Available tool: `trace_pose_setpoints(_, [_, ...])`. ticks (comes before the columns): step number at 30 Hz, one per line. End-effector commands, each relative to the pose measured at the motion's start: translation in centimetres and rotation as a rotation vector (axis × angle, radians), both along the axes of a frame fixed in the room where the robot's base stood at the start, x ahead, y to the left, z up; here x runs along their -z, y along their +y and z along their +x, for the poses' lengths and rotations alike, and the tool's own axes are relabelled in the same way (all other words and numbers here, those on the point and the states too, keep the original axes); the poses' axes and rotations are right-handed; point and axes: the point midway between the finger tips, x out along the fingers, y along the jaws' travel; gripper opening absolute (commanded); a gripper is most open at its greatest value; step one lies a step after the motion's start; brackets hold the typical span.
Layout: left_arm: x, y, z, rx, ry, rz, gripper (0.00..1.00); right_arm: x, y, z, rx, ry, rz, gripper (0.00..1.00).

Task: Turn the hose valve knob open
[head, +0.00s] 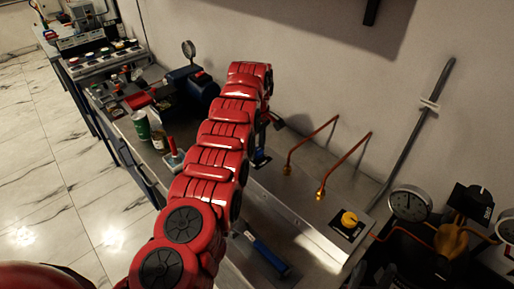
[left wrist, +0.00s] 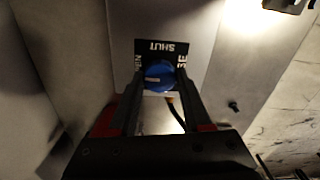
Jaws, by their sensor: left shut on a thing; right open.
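A round blue knob (left wrist: 159,75) sits on a black plate (left wrist: 160,47) in the left wrist view. The plate reads SHUT, upside down in the picture, with partly covered lettering at both sides. A pale mark shows on the knob's face, toward its left. My left gripper (left wrist: 160,82) is shut on the knob, one finger on each side. In the head view my red left arm crosses the middle and hides the knob; a dark part near its far end (head: 262,158) shows beside it. My right gripper is not in view.
Two copper pipes (head: 310,146) rise from the bench right of my arm. A yellow knob (head: 349,219) and a round gauge (head: 409,204) stand further right. A green can (head: 141,126) and a red-handled tool (head: 172,148) stand left of the arm. A blue-handled tool (head: 267,256) lies in front.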

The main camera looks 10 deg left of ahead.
Motion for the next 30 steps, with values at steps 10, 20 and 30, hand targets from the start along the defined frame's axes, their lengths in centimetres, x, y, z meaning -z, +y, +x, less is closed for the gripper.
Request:
trace_pose_setpoints(10, [0.0,0.0,0.0,0.000,-0.001,0.001,0.80,0.0,0.0,0.0,0.000,0.000,0.000,0.50])
trace_pose_setpoints(20, [-1.7,0.1,0.1,-0.002,-0.002,-0.003,0.80,-0.2,0.0,0.0,0.000,0.000,0.000,0.50])
trace_pose_setpoints(30, [-9.5,0.0,0.0,-0.001,-0.002,0.000,0.80,-6.8,0.0,0.0,0.000,0.000,0.000,0.50])
